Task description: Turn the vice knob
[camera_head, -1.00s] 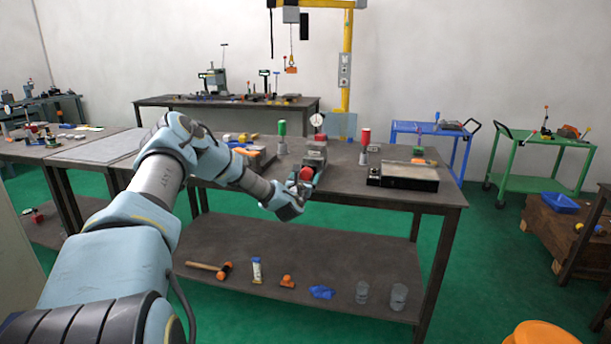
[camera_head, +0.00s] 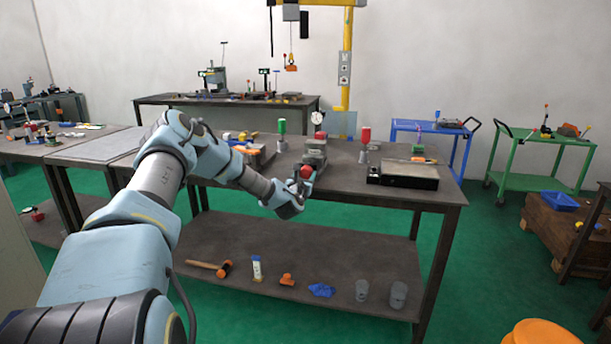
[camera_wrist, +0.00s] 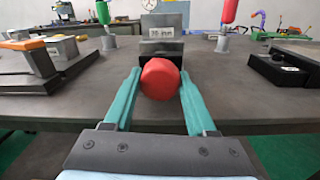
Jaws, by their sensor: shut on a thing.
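The red vice knob (camera_wrist: 160,79) sits at the front of the grey vice (camera_wrist: 163,45), which stands near the front edge of the table. The knob also shows in the head view (camera_head: 306,172), partly behind my gripper. My gripper (camera_wrist: 159,82) has one teal finger on each side of the knob and is shut on it. In the head view my gripper (camera_head: 304,186) reaches in from the left at the table's front edge. The vice (camera_head: 315,152) shows behind it in that view.
A green-topped post (camera_head: 282,128) and a red-topped post (camera_head: 365,137) stand on either side of the vice. A dark flat block (camera_head: 403,175) lies to the right. Another fixture (camera_wrist: 45,60) is at left in the wrist view.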

